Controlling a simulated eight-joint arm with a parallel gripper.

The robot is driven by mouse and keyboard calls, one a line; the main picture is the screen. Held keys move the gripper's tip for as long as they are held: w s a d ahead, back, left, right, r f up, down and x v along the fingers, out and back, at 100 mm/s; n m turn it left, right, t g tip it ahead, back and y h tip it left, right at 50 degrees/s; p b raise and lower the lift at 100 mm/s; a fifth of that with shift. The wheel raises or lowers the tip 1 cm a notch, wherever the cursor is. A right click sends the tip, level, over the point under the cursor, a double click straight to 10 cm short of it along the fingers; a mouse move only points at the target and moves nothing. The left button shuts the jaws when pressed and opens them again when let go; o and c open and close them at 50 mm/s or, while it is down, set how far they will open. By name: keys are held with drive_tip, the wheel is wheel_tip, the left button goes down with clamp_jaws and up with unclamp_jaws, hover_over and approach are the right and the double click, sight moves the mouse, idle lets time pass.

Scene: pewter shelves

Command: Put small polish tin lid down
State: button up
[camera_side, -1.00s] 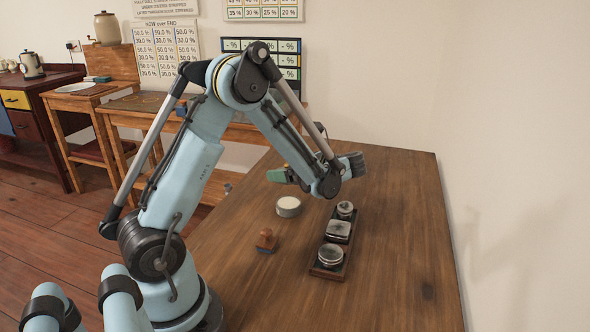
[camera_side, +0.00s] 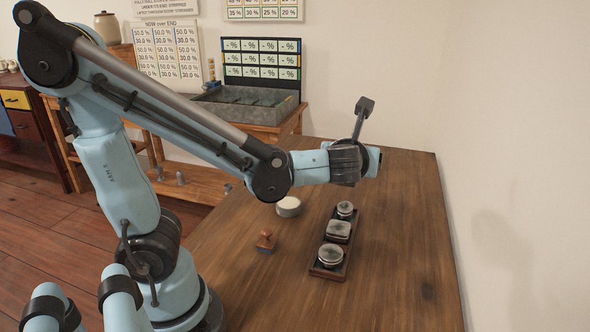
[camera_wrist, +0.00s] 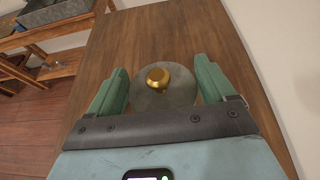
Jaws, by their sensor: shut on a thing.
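My gripper (camera_wrist: 163,85) shows in the wrist view with its two green fingers on either side of a round grey piece (camera_wrist: 180,98) with a gold knob (camera_wrist: 158,77). I take this piece for the polish tin lid, held above the wooden table. In the side view, my wrist is over the far part of the table, and the fingers and the lid are hidden behind it. A dark tray (camera_side: 315,270) below holds a small round tin (camera_side: 345,209), a squarish tin (camera_side: 338,230) and a larger round tin (camera_side: 331,256) in a row.
A cream-topped round tin (camera_side: 288,206) stands left of the tray. A wooden stamp (camera_side: 265,240) is nearer. The table's (camera_side: 408,250) right side is clear, with a white wall beyond. A grey bin (camera_side: 247,103) stands on a bench behind.

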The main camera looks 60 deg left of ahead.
drive_tip(key=s+d+r+m+t+h, duration=0.1)
drive_tip(key=d+m+t+h, duration=0.25)
drive_tip(key=d, duration=0.25)
wheel_tip(320, 180, up, 9)
drive_tip(key=w+m+h, duration=0.1)
drive_tip(key=m+h, duration=0.1)
drive_tip(key=shift+w+f, duration=0.15)
drive_tip(key=shift+w, duration=0.1)
drive_tip(key=shift+m, duration=0.25)
